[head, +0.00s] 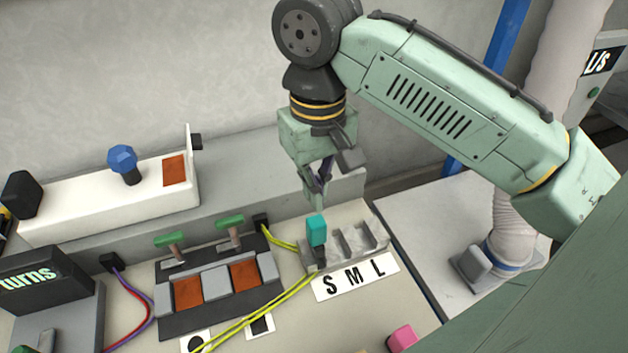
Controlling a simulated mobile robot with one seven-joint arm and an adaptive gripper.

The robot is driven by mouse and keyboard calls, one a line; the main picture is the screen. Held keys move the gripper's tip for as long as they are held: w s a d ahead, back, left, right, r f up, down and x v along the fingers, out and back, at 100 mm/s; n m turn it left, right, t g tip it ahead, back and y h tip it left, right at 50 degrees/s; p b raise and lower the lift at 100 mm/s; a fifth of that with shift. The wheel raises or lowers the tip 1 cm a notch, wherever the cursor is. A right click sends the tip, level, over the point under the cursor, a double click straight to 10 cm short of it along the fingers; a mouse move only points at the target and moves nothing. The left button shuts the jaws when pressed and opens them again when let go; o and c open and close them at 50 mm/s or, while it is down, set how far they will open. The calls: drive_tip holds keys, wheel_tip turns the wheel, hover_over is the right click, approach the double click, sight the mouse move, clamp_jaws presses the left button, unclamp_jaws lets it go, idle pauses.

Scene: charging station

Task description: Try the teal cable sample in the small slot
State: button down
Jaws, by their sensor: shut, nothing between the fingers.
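The teal cable sample (316,231) stands upright at the left end of a grey slotted block (345,262), over the letter S on the white label (356,278). Its dark lower part sits at the leftmost, small slot; I cannot tell how deep it is. The slots over M and L look empty. My gripper (318,200) points down just above and behind the teal sample, apart from it as far as I can see. Its fingers are shut and hold nothing.
A pink block (401,338) lies at the front right. Yellow-green cables (262,318) run left of the slotted block. A dark panel with green-handled switches (220,290) stands to the left. A grey ledge (240,190) runs behind.

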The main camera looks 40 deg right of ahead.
sight(316, 222)
drive_tip(key=shift+f+b, duration=2)
drive_tip(key=shift+f, duration=0.35)
drive_tip(key=shift+f, duration=0.45)
drive_tip(key=shift+r, duration=0.1)
wheel_tip(316, 222, up, 3)
drive_tip(key=p, duration=0.3)
wheel_tip(316, 222, up, 12)
drive_tip(key=shift+f, duration=0.25)
